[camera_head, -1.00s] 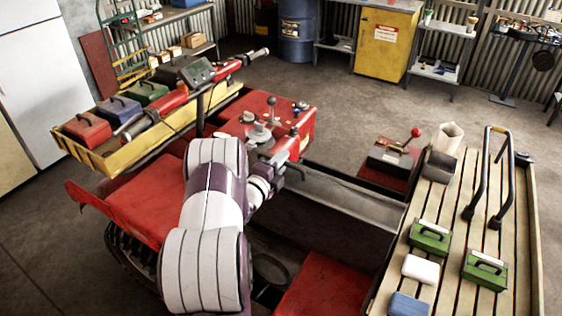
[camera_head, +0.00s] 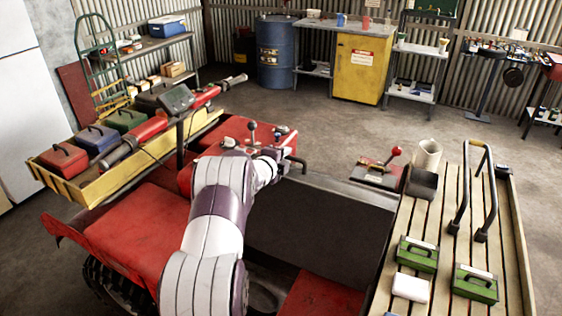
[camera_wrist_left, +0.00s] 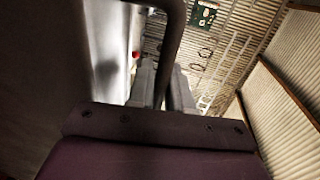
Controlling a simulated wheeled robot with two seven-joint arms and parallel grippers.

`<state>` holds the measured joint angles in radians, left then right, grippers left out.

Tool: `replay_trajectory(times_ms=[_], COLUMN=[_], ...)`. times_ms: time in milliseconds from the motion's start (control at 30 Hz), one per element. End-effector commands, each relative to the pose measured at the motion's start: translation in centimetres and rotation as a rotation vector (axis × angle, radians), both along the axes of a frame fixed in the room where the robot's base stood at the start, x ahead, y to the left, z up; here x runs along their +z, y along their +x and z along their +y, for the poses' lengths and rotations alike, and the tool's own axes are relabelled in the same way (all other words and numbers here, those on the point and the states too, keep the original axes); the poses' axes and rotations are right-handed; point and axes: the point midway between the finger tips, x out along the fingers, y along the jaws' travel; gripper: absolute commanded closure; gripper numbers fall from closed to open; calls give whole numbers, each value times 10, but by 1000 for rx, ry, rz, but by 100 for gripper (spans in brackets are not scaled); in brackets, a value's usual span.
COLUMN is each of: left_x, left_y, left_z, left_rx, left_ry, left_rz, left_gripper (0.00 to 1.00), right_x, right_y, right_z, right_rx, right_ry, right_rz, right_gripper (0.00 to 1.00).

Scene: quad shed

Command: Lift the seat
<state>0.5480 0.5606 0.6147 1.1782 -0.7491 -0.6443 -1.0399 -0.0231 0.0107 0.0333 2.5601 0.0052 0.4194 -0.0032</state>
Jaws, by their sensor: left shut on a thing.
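The seat (camera_head: 318,232) looks like the broad dark panel between the red bodywork and the slatted rack. I cannot tell its exact tilt. My left arm reaches over the red fender to the panel's far left corner. My left gripper (camera_head: 284,164) is shut on a dark bar-like handle (camera_head: 299,165) there. In the left wrist view the dark bar (camera_wrist_left: 173,45) runs down between the fingers (camera_wrist_left: 162,88), with a large pale grey surface (camera_wrist_left: 85,55) close on the left. The fingertips are partly hidden in the head view. My right gripper is not in view.
A red console with levers (camera_head: 252,132) stands just beyond the gripper. A yellow tray (camera_head: 100,180) with toolboxes lies left. The slatted rack (camera_head: 455,225) on the right carries green boxes and a bent rail (camera_head: 470,190). Open floor (camera_head: 340,130) lies beyond.

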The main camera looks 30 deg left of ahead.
Motion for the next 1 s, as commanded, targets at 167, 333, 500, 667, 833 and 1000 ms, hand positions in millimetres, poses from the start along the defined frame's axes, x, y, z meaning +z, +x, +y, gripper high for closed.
replay_trajectory(times_ms=[167, 333, 500, 667, 833, 1000], left_x=[1, 1, 1, 5, 17, 30], left_y=[0, 0, -4, -26, -64, -100], left_z=[0, 0, 0, -2, -6, -10], left_rx=[0, 0, 0, 2, 3, 1], left_ry=[0, 0, 0, 1, 3, 5], left_rz=[-2, -2, -2, -4, -9, -15], left_gripper=[64, 64, 64, 64, 64, 55], right_x=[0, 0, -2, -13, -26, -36], right_y=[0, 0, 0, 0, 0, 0], right_z=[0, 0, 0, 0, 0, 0], right_rx=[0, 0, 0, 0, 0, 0], right_ry=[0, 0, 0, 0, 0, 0], right_rz=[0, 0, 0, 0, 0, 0], right_gripper=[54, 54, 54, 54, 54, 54])
